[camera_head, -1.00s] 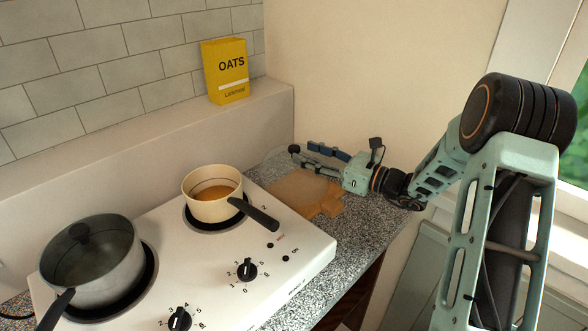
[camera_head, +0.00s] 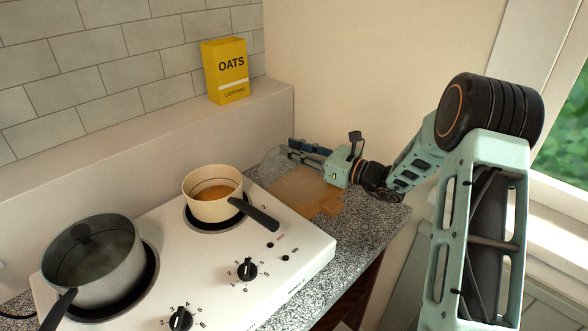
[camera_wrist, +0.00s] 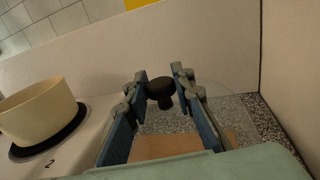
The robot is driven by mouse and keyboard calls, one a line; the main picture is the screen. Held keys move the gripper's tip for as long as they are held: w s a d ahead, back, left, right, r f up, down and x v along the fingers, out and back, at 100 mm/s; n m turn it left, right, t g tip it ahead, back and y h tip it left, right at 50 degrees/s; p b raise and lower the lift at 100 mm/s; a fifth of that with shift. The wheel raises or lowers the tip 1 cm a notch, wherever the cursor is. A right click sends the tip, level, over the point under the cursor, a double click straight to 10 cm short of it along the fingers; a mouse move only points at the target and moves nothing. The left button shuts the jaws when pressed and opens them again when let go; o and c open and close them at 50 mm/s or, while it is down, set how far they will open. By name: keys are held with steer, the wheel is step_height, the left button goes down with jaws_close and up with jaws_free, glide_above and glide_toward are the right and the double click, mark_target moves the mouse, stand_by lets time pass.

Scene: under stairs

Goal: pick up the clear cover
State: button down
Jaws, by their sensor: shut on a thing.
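The clear cover is a see-through lid with a dark knob, at the back of the granite counter beside the wooden board. In the head view its faint glass (camera_head: 270,162) shows left of my gripper (camera_head: 293,148). In the wrist view the dark knob (camera_wrist: 160,92) sits between the two fingertips of my gripper (camera_wrist: 160,80), with the glass rim faint around it. My gripper is shut on the knob. In the head view my fingers hide the knob. Whether the lid touches the counter is hard to tell.
A white cooktop (camera_head: 215,265) holds a cream saucepan (camera_head: 212,205), its black handle pointing toward the counter, and a grey lidded pot (camera_head: 95,270). A wooden board (camera_head: 298,188) lies under my gripper. A yellow oats box (camera_head: 226,72) stands on the ledge. Walls close off the back and right.

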steer(key=shift+r, duration=0.1)
stand_by(0.3)
steer(key=shift+r, duration=0.4)
steer(key=r, duration=0.2)
steer(key=shift+s+d+r, duration=0.1)
steer(key=shift+d+r, duration=0.2)
steer(key=shift+d, duration=0.1)
steer(key=b+v, duration=0.1)
steer(key=v, duration=1.6)
steer(key=shift+s+d, duration=0.1)
steer(key=shift+s, duration=0.05)
steer(key=c, duration=2.2)
jaws_free()
jaws_close()
